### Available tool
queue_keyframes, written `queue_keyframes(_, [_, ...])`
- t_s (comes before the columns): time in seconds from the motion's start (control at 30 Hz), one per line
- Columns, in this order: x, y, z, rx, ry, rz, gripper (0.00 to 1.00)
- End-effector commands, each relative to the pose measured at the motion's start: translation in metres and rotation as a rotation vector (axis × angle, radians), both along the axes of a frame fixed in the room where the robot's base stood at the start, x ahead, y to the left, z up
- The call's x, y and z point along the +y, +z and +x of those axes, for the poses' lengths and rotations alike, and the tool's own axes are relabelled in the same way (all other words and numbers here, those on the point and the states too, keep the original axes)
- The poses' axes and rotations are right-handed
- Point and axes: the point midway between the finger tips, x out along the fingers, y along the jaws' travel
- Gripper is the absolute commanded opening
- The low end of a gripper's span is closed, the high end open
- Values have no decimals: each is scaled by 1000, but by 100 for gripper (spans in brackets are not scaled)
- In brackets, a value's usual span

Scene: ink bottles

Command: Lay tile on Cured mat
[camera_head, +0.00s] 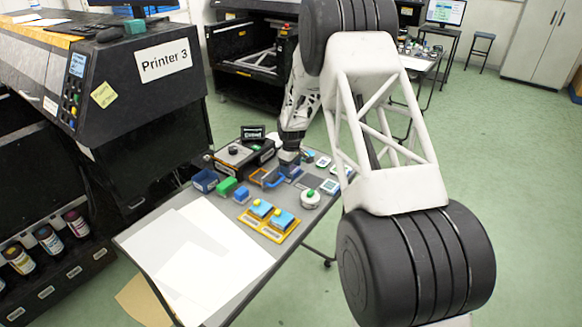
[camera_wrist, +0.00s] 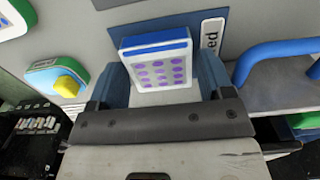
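A white tile (camera_wrist: 158,68) with purple dots and a blue edge shows in the wrist view. It sits between the two fingers of my gripper (camera_wrist: 163,82), which look closed on its sides. Behind it lies a dark blue mat (camera_wrist: 192,32) whose white label ends in "ed"; the rest of the label is hidden. I cannot tell whether the tile touches the mat. In the head view my gripper (camera_head: 288,158) points down over the far part of the table, and the held tile is not clear there.
A blue handle-like bar (camera_wrist: 275,52) is close right of my gripper. On the table (camera_head: 150,243), two blue pieces on yellow trays (camera_head: 269,228) and a round white container (camera_head: 310,201) stand nearer. White sheets (camera_head: 205,262) cover the near end.

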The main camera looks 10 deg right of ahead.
Motion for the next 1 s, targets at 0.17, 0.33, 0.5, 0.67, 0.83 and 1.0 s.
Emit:
queue_keyframes(0.17, [0,0,0,0,0,0,74])
queue_keyframes(0.33, [0,5,0,-1,0,0,74])
queue_keyframes(0.5, [0,19,0,-2,0,1,74])
queue_keyframes(0.67, [0,41,1,-3,0,0,74])
queue_keyframes(0.83, [0,69,1,-3,0,0,74])
queue_keyframes(1.0, [0,94,0,-1,0,0,74])
